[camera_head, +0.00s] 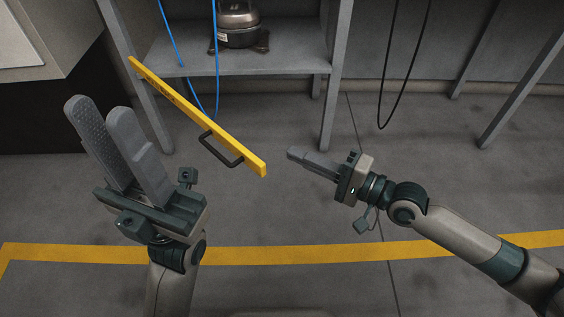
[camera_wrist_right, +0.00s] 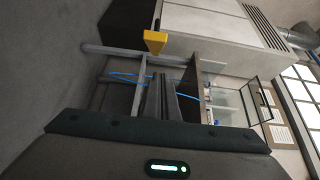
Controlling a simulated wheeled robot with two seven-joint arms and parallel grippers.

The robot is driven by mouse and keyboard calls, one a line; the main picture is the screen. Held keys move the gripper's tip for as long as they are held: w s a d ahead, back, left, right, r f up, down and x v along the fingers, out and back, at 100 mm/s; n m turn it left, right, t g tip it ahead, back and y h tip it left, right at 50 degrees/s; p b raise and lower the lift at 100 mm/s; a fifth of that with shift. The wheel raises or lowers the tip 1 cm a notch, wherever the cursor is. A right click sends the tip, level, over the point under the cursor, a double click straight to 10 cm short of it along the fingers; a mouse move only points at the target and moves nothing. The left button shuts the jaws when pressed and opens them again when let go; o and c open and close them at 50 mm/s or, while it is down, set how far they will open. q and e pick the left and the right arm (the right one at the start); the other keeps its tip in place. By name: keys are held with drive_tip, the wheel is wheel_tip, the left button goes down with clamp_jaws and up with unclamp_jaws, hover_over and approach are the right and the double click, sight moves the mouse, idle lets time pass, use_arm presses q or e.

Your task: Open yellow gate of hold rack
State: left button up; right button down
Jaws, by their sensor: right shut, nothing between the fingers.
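The yellow gate (camera_head: 190,112) is a long bar with a black handle (camera_head: 221,150). It stands swung out from the grey rack (camera_head: 240,68), angled from the left post toward me, with its near end free. In the right wrist view the gate's yellow end (camera_wrist_right: 155,42) shows above the fingers. My right gripper (camera_head: 291,153) is shut and empty, just right of the gate's free end and apart from it. My left gripper (camera_head: 99,106) is open and empty, left of the gate, its fingers pointing up and slightly left.
A dark compressor (camera_head: 238,24) stands on the rack shelf. Blue cables (camera_head: 188,68) hang at the rack's left, and a black cable (camera_head: 384,122) hangs to the right. A yellow floor line (camera_head: 300,254) crosses below. The floor around the gate looks clear.

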drive_tip(key=shift+s+a, duration=0.35)
drive_tip(key=shift+a, duration=0.35)
drive_tip(key=shift+s+a, duration=0.3)
drive_tip(key=shift+a, duration=0.45)
drive_tip(key=shift+s+a, duration=0.35)
drive_tip(key=shift+a, duration=0.35)
